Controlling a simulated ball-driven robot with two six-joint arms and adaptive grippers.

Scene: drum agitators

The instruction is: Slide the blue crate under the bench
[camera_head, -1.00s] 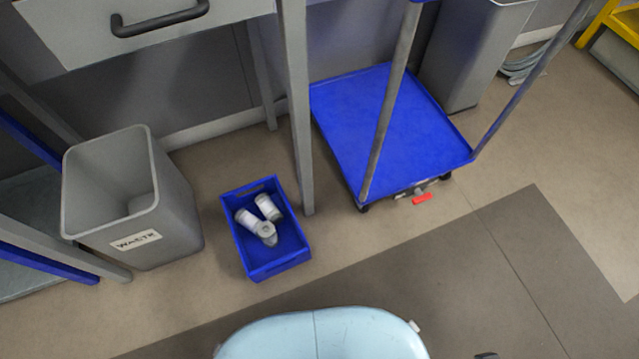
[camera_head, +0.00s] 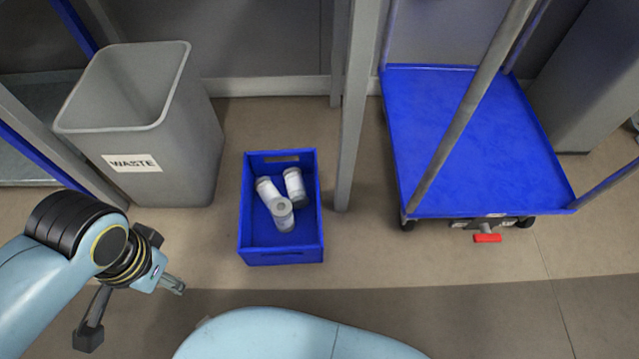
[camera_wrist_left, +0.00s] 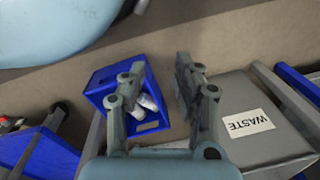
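The blue crate (camera_head: 282,257) stands on the floor with 3 white cylinders (camera_head: 282,213) in it. It is in front of the bench, left of the grey bench leg (camera_head: 351,130) and apart from it. The benchtop is out of view. My left gripper (camera_head: 131,313) is open and empty, left of the crate and nearer to me, not touching it. In the left wrist view the crate (camera_wrist_left: 102,82) is partly hidden behind one finger of the open gripper (camera_wrist_left: 159,62). My right gripper is not in view.
A grey waste bin (camera_head: 185,150) stands left of the crate, with a floor gap between. A blue platform trolley (camera_head: 470,140) with a red pedal (camera_head: 487,238) stands right of the leg. The floor behind the crate is clear to the wall skirting (camera_head: 270,87).

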